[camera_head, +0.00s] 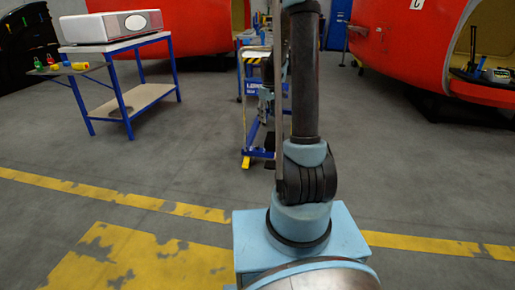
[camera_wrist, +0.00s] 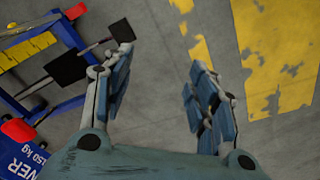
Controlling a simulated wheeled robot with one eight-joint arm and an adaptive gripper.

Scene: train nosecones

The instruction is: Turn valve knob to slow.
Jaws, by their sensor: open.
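I cannot make out a valve knob or a "slow" marking in either view. My gripper (camera_wrist: 162,62) shows in the wrist view with its two blue-padded fingers spread apart. Nothing is between the fingers except grey floor further off. In the head view my upright arm covers the middle of the picture, and the gripper is not clear there.
A blue cart (camera_wrist: 20,155) stands near my gripper. Red nosecones (camera_head: 395,35) stand behind. The left floor is clear.

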